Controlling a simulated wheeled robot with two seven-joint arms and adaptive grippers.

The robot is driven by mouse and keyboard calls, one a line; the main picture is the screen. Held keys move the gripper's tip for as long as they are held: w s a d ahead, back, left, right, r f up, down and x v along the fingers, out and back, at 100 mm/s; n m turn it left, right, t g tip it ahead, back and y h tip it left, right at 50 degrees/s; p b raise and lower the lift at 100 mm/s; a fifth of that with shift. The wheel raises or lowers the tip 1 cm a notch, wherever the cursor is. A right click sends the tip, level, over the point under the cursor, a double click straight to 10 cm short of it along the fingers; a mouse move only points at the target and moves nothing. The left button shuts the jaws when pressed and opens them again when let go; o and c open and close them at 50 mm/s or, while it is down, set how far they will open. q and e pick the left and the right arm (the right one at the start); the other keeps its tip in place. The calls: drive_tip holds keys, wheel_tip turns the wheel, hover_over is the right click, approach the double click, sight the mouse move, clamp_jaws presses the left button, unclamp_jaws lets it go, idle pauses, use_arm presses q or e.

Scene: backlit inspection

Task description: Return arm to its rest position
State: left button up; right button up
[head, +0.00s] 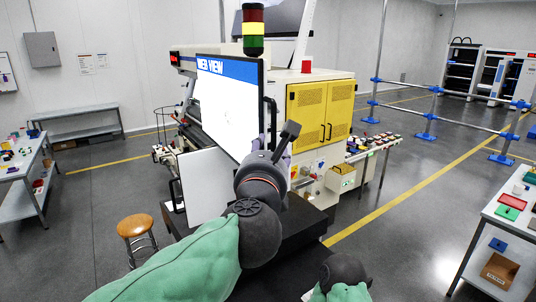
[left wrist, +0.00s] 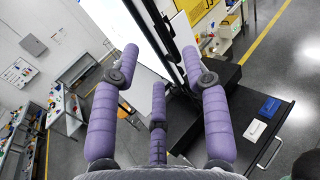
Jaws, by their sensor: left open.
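My left arm, in a green sleeve with dark joints, reaches up from the bottom of the head view. My left gripper (head: 285,157) is mostly hidden behind its own wrist, in front of the machine and beside the screen. In the left wrist view my left gripper (left wrist: 160,72) shows three padded purple fingers spread apart, with nothing held between them. Behind the fingers are a white panel and a black upright post. Of my right arm, only a dark joint and a bit of green sleeve show at the bottom of the head view; its gripper is out of sight.
A screen reading "WEB VIEW" (head: 228,105) stands close to my left wrist. Behind it is a machine with yellow doors (head: 320,112). A black bench (left wrist: 225,118) carries a blue block (left wrist: 269,107) and a white block (left wrist: 256,130). A stool (head: 135,226) stands left.

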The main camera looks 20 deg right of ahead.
use_arm(q)
drive_tip(key=shift+s, duration=0.15)
idle(0.3)
